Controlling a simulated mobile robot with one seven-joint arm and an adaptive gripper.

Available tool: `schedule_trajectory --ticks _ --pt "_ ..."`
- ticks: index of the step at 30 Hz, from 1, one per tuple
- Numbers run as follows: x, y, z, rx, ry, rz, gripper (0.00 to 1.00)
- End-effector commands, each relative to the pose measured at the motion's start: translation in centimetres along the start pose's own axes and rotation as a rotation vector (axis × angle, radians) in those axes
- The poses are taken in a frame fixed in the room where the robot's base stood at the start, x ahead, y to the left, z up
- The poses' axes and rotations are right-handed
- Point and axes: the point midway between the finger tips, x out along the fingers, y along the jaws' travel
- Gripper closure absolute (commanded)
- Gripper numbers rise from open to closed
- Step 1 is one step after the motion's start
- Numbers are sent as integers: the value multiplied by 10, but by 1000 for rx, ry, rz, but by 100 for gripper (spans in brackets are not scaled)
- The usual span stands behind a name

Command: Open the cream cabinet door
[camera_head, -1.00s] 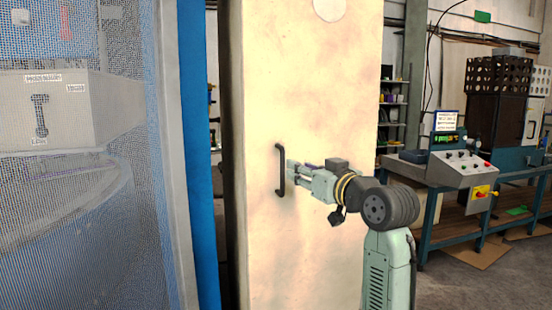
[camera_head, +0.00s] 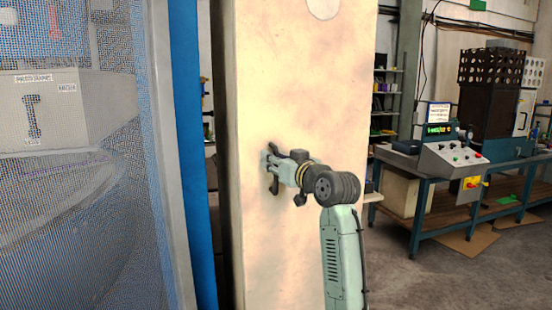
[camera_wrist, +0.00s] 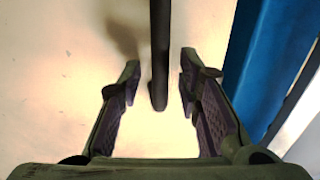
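The cream cabinet door (camera_head: 320,90) is a tall pale panel in the middle of the head view and looks shut. Its dark bar handle (camera_head: 274,184) is upright near the left edge, partly hidden by my gripper (camera_head: 268,162). In the wrist view the handle (camera_wrist: 160,50) comes down from the top and its lower end lies between the two fingers of my gripper (camera_wrist: 160,92). The fingers are open, one on each side of the bar, with a gap on both sides. The door surface (camera_wrist: 60,70) fills the background there.
A blue post (camera_head: 192,150) and a mesh guard panel (camera_head: 75,200) stand left of the cabinet. A control desk (camera_head: 450,160) on a blue-green bench is at the right. Shelves (camera_head: 385,105) stand behind. Floor (camera_head: 400,270) is clear at the lower right.

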Motion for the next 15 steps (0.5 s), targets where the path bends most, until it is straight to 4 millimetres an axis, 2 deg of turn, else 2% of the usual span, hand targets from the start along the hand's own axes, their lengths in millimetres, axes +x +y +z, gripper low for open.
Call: schedule_trajectory --ticks 3,15 --pt "0 0 0 0 0 0 69" --pt "0 0 0 0 0 0 95"
